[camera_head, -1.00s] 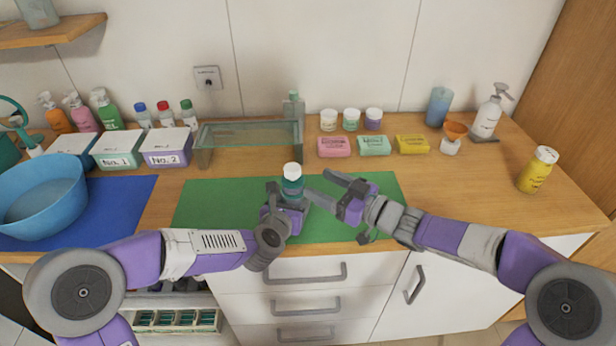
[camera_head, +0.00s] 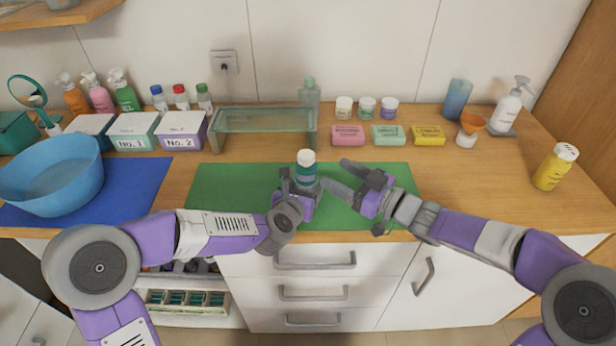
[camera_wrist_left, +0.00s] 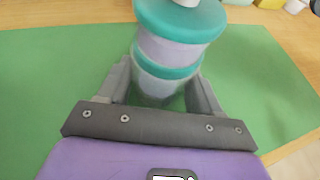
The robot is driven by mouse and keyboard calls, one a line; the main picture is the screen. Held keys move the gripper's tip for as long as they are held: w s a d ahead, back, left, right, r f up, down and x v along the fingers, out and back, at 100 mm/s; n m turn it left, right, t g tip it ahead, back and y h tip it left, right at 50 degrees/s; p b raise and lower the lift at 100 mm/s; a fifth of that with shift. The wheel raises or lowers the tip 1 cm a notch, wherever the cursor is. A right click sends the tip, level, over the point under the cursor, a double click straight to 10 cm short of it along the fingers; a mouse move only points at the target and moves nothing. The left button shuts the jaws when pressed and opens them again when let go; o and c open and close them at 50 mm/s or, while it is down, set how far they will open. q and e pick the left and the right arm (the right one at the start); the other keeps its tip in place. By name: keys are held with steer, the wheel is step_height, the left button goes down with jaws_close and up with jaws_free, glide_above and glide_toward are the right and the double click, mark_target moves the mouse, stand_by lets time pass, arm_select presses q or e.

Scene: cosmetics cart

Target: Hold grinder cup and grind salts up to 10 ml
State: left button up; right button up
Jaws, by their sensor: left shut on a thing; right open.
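A small grinder cup (camera_head: 306,168) with a white top and teal body stands upright over the green mat (camera_head: 222,190). My left gripper (camera_head: 300,188) is shut on its lower part. In the left wrist view the grinder cup (camera_wrist_left: 178,45) shows teal and pale bands, with the left gripper's fingers (camera_wrist_left: 160,85) on either side of its lower section. The cup's contents cannot be made out. My right gripper (camera_head: 350,180) is open beside the cup on its right, its fingers pointing toward the cup.
Behind the mat stand a glass shelf (camera_head: 262,121), soap boxes in pink (camera_head: 348,135), green (camera_head: 388,136) and yellow (camera_head: 429,135), and small jars. A blue bowl (camera_head: 50,185) sits at left on a blue mat (camera_head: 140,190). A yellow shaker (camera_head: 555,167) stands at right.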

arm_select(q)
steer(key=o, duration=1.2)
steer(key=shift+s, duration=0.1)
